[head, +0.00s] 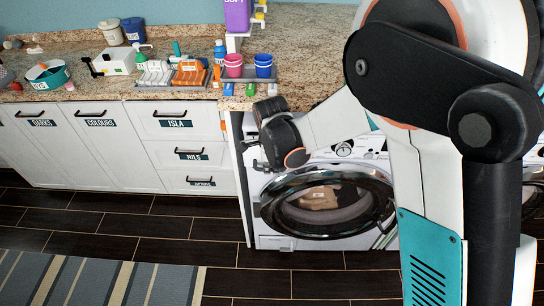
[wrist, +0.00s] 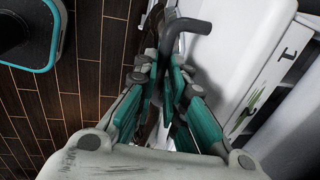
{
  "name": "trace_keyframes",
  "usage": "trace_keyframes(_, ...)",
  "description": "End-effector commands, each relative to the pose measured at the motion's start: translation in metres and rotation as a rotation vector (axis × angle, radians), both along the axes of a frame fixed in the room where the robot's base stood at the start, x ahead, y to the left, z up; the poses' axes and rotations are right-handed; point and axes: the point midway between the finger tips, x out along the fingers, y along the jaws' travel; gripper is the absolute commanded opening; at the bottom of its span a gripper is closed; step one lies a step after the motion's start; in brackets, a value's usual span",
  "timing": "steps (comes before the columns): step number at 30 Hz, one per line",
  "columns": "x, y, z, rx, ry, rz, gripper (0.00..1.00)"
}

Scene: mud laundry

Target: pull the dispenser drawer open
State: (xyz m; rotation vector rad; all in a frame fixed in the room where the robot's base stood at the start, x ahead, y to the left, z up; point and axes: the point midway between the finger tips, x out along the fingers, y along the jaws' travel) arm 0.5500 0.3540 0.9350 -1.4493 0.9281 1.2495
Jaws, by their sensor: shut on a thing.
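The washing machine (head: 270,240) stands under the counter, with its round glass door shut. The dispenser drawer's front is hidden behind my arm and gripper in the head view. My gripper (head: 262,165) is at the machine's upper left front, above and left of the round door. In the wrist view my gripper (wrist: 165,85) has its teal-padded fingers closed around a dark bent handle (wrist: 192,24), which sticks out past the fingertips beside a white front (wrist: 225,45). How far the drawer stands out cannot be told.
White drawers (head: 190,153) with black handles stand just left of the machine. The granite counter (head: 300,80) above holds pink and blue cups and trays. The dark tiled floor (head: 170,220) is clear, with a striped rug (head: 100,280) at the front left.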

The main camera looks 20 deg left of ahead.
Motion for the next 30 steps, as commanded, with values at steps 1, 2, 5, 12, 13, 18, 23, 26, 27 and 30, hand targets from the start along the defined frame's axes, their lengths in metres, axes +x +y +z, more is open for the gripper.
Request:
trace_keyframes(1,-0.015,-0.003,-0.002,0.001,0.001,0.002,0.00)
trace_keyframes(2,-0.022,-0.004,-0.002,0.001,0.001,0.003,0.00)
trace_keyframes(5,-0.046,-0.011,-0.002,0.001,0.001,0.002,0.00)
trace_keyframes(12,-0.091,-0.021,-0.001,0.001,0.001,0.002,0.00)
trace_keyframes(13,-0.094,-0.022,-0.001,0.001,0.001,0.002,0.00)
trace_keyframes(18,-0.106,-0.025,-0.001,0.001,0.000,0.000,0.00)
trace_keyframes(23,-0.108,-0.026,0.000,0.001,0.000,-0.001,0.00)
trace_keyframes(26,-0.108,-0.026,0.000,0.001,0.001,-0.001,0.00)
trace_keyframes(27,-0.108,-0.026,0.000,0.001,0.001,0.000,0.00)
trace_keyframes(30,-0.108,-0.025,0.000,0.001,0.001,0.000,0.16)
